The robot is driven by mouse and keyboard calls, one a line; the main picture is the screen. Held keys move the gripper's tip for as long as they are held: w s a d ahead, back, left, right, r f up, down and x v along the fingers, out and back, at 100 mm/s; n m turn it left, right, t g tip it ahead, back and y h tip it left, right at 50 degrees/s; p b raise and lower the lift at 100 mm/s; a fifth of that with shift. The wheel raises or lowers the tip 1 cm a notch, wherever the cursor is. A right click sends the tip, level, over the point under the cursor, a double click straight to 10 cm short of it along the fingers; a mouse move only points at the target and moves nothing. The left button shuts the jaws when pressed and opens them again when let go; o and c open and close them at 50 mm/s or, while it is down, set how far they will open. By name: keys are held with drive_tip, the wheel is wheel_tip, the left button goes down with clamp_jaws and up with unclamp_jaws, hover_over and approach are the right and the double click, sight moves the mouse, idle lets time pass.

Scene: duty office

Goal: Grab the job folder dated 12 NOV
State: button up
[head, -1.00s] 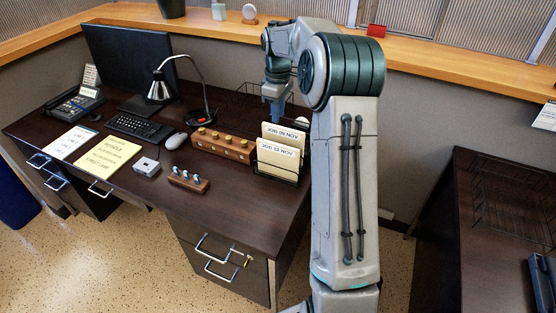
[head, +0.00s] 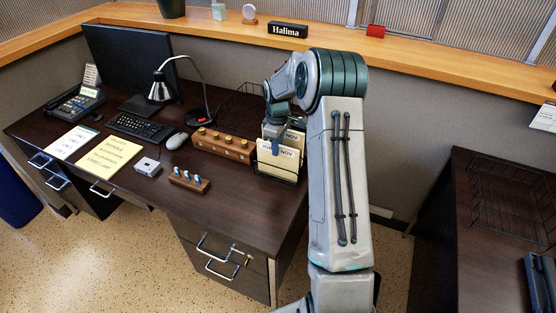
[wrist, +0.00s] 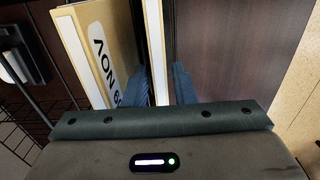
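Two cream folders stand upright in a dark wire rack (head: 292,181) at the desk's right end. The front folder (head: 270,163) has a date label that my gripper partly covers, so I cannot read its day now. In the wrist view it is a thin pale edge (wrist: 156,45). The rear folder (head: 270,129) has a label ending in NOV; in the wrist view (wrist: 92,25) it seems to read 09 NOV. My gripper (head: 282,145) points down over the front folder. Its open fingers (wrist: 160,90) straddle that folder, with a small gap on the right.
A wooden stamp block (head: 222,146) stands left of the rack, and a smaller block (head: 188,180) with blue-white pieces is nearer the front. A desk lamp (head: 160,88) and wire basket (head: 240,105) are behind. The front right desktop is clear.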

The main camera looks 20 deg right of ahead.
drive_tip(key=shift+f, duration=0.15)
clamp_jaws()
